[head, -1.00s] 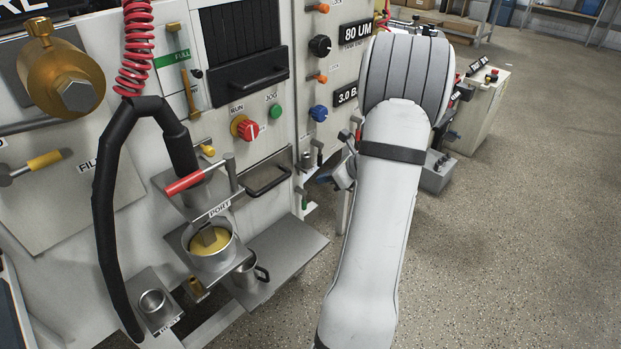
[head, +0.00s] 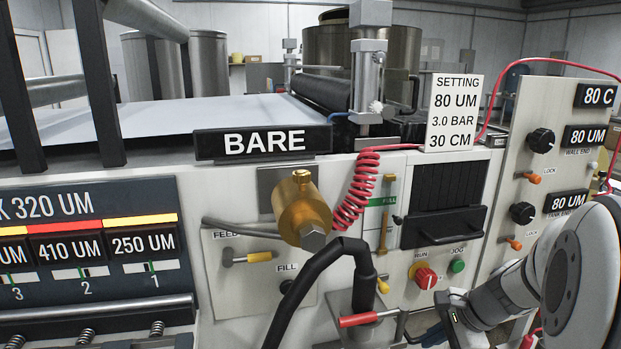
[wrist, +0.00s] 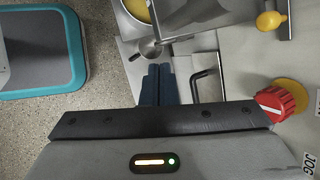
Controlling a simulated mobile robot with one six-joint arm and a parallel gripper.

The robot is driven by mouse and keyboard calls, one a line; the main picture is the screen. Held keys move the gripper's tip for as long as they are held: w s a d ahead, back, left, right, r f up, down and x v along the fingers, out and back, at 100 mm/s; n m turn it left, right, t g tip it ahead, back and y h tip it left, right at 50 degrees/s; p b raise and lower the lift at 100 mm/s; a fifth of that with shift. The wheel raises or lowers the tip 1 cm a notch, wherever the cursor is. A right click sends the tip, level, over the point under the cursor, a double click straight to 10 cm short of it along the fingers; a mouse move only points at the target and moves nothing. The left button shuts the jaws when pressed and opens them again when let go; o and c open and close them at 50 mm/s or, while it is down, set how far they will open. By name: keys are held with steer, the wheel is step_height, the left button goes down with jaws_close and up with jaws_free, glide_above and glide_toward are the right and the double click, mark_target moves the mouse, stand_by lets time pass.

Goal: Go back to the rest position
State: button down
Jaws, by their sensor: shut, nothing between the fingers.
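My gripper (wrist: 158,70) shows in the wrist view with its two dark blue fingers together and nothing between them. The fingers point toward a small metal cup (wrist: 148,47) and a grey shelf, and I cannot tell the gap to them. In the head view my arm comes in from the right edge. Its end is low in front of the machine panel, right of the red-handled lever (head: 358,320). The fingertips are not clear there.
A red RUN knob (head: 426,278) and a green JOG button (head: 457,266) sit on the panel near my arm. A black hose (head: 305,295) hangs left of it. The wrist view shows a black handle (wrist: 205,84) and a teal-edged grey object (wrist: 40,55) over speckled floor.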

steer(key=s+a+r+n+g+h+p, duration=0.1)
steer(key=s+a+r+n+h+p, duration=0.3)
steer(key=s+a+r+n, duration=0.6)
steer(key=shift+s+r+n+h+p, duration=0.4)
steer(key=shift+s+r+n+p, duration=0.65)
steer(key=shift+n, duration=2.35)
steer(key=shift+s+a+f, duration=0.1)
steer(key=shift+s+f, duration=0.2)
steer(key=shift+s, duration=0.05)
